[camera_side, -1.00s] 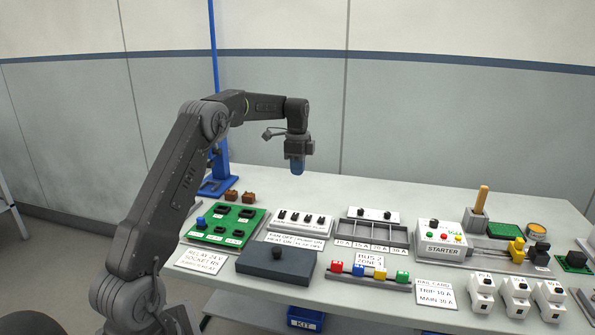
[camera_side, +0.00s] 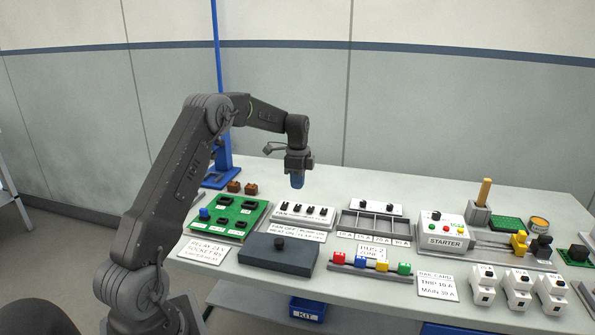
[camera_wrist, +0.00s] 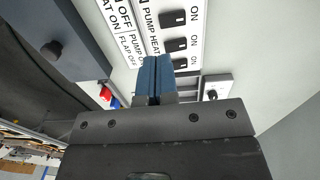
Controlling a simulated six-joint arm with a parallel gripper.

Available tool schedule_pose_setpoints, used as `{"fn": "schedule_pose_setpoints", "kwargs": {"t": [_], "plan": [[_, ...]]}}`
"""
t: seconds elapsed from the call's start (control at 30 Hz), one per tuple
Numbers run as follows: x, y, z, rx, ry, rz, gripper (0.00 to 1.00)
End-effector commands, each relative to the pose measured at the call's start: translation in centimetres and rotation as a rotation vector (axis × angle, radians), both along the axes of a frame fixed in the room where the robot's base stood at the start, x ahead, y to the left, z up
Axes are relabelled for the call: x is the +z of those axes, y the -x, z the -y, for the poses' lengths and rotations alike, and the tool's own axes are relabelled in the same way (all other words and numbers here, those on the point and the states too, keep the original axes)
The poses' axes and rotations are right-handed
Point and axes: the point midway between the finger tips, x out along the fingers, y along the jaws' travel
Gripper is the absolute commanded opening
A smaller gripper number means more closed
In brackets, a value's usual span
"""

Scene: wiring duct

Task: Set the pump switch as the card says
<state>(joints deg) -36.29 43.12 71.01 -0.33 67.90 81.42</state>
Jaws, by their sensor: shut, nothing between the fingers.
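The white switch panel (camera_side: 303,214) carries a row of small black rocker switches. In the wrist view the pump switch (camera_wrist: 173,18) is beside the "PUMP" label, with "ON" at its far side; its rocker tilt is too small to tell. The heat switch (camera_wrist: 176,44) is beside it, with another rocker nearer my fingers. The card (camera_side: 295,236) lies in front of the panel; its pump entry appears to read "PUMP ON", partly covered in the wrist view (camera_wrist: 125,25). My gripper (camera_side: 297,181) is shut and empty, its blue fingertips (camera_wrist: 155,78) above the panel, apart from it.
A dark box with a black knob (camera_side: 278,256) stands in front of the card. A green relay board (camera_side: 231,222) is left of the panel, and a grey divided tray (camera_side: 375,225) is right.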

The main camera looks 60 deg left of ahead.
Motion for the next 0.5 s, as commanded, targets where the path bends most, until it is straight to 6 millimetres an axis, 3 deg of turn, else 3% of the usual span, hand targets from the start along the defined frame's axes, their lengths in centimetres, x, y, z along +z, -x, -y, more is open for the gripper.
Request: {"fn": "schedule_pose_setpoints", "kwargs": {"t": [0.2,0.5], "plan": [[-4.4,0.2,0.2,0.000,0.001,-0.003,0.00],[-7.3,0.2,0.2,0.001,-0.001,-0.001,0.00]]}}
